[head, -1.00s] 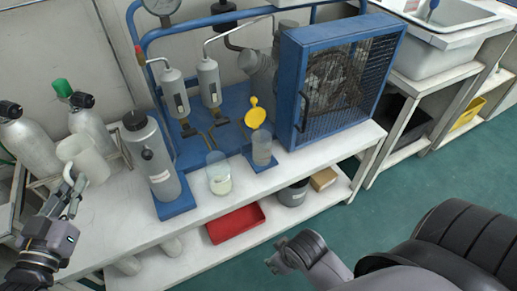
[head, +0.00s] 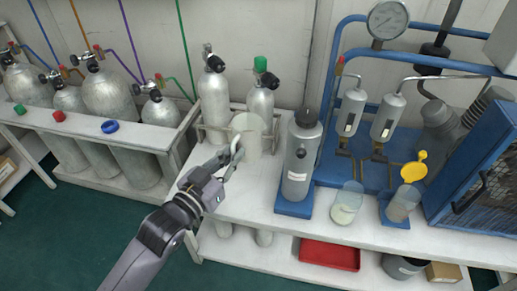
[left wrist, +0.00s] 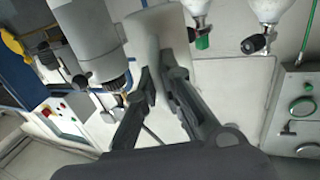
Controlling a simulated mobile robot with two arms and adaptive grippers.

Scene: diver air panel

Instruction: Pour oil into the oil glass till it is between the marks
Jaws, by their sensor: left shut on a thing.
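A white jug (head: 247,133) stands upright in front of two grey cylinders on the white bench. My left gripper (head: 230,160) is shut on its handle; the jug also shows between the fingers (left wrist: 165,92) in the left wrist view (left wrist: 153,38). I cannot see inside the jug. A clear glass (head: 402,204) with a yellow funnel-like piece (head: 414,168) over it stands on a blue base to the right; it may be the oil glass. Its marks are too small to tell. A clear beaker (head: 347,203) with pale liquid stands beside it. My right gripper is not in view.
A tall grey canister (head: 301,160) on a blue base stands between jug and beaker. The two cylinders (head: 214,95) (head: 261,98) stand close behind the jug. A blue-framed panel with a gauge (head: 389,20) is behind the glasses. A red tray (head: 330,254) is on the lower shelf.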

